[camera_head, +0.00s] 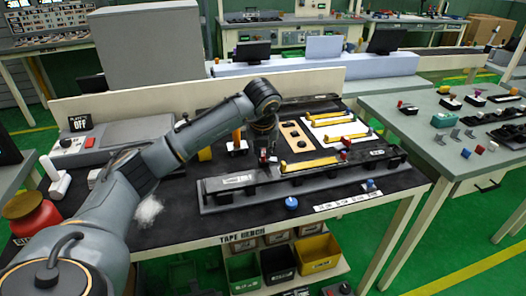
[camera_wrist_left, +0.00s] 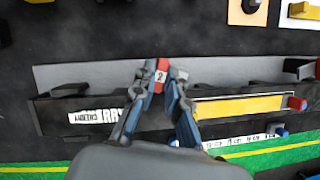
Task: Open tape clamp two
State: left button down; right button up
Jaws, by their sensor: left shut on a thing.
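The red clamp tab marked "2" (camera_wrist_left: 160,76) shows in the left wrist view between the fingertips of my left gripper (camera_wrist_left: 162,84). The gripper is shut on it, and the fingers hide its lower part. The clamp sits on the long dark fixture (camera_wrist_left: 60,112), which lies along the front of the tape bench. In the head view my left gripper (camera_head: 268,157) points down at the fixture (camera_head: 225,200), left of a yellow strip (camera_head: 310,165). The clamp itself is mostly hidden there by the gripper. My right gripper is not in view.
Another red tab (camera_wrist_left: 297,103) stands at the strip's right end. A blue knob (camera_head: 291,203) is at the bench's front edge.

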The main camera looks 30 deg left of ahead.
pick_arm(q)
jog(key=shift+n, duration=0.4)
jog(key=shift+r, duration=0.1)
jog(key=c, duration=1.4)
grip_release()
jog(key=shift+o, duration=0.2)
jog(key=shift+r, duration=0.1)
jog(key=v, duration=1.1)
jog(key=shift+d+r, duration=0.25)
jog(key=shift+r, duration=0.1)
jog(key=shift+f, duration=0.1)
